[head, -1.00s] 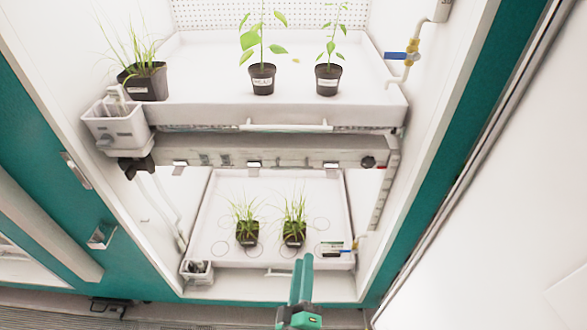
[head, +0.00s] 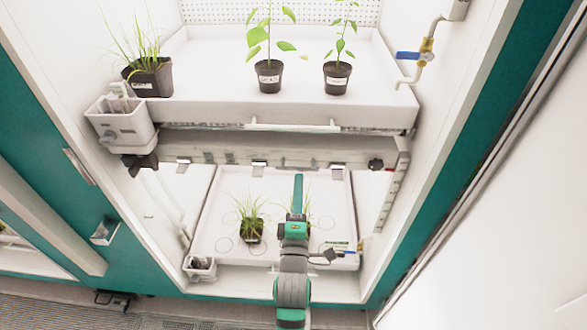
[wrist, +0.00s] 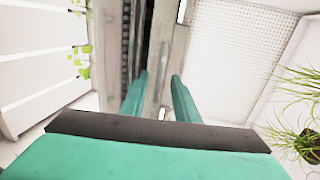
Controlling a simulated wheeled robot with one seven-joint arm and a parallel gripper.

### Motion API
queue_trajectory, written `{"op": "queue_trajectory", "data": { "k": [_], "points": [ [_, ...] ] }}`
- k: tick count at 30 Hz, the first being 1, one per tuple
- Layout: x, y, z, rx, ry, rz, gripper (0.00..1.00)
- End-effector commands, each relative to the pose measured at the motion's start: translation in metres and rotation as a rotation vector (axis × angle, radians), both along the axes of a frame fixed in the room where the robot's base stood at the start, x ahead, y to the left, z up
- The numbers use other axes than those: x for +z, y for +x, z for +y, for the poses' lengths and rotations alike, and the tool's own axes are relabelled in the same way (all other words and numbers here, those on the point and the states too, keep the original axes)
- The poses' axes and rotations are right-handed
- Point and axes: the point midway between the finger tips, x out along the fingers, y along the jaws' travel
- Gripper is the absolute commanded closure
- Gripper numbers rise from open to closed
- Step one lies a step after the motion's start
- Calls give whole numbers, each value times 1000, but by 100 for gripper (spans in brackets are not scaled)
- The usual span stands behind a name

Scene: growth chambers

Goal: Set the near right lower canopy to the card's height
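The lower canopy (head: 255,150) is a grey bar under the upper tray, level across the bay, with clips along its front and a dark knob (head: 375,164) at its right end. A marked scale strip (head: 394,188) runs down the right post below it. My gripper (head: 298,177) points up just below the canopy, left of the knob. In the wrist view my gripper (wrist: 160,75) has its fingers apart, with the canopy's grey edge (wrist: 172,60) beyond; contact cannot be told.
The lower tray (head: 210,215) holds two grassy pots; the left pot (head: 251,232) is clear and my arm mostly hides the right one. The upper tray (head: 215,108) holds potted plants. A white caddy (head: 120,122) hangs at left, and a blue-handled valve (head: 410,55) sits at upper right.

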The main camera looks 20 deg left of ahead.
Motion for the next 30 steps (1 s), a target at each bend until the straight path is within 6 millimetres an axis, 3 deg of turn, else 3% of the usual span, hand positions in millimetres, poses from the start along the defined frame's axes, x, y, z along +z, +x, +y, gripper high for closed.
{"op": "queue_trajectory", "data": {
  "k": [12, 26, 30],
  "points": [
    [11, 48, 29, 23, 0, -1, 72],
    [13, 57, 29, 19, 0, 0, 72],
    [13, 57, 29, 18, 0, 0, 100]
  ]
}}
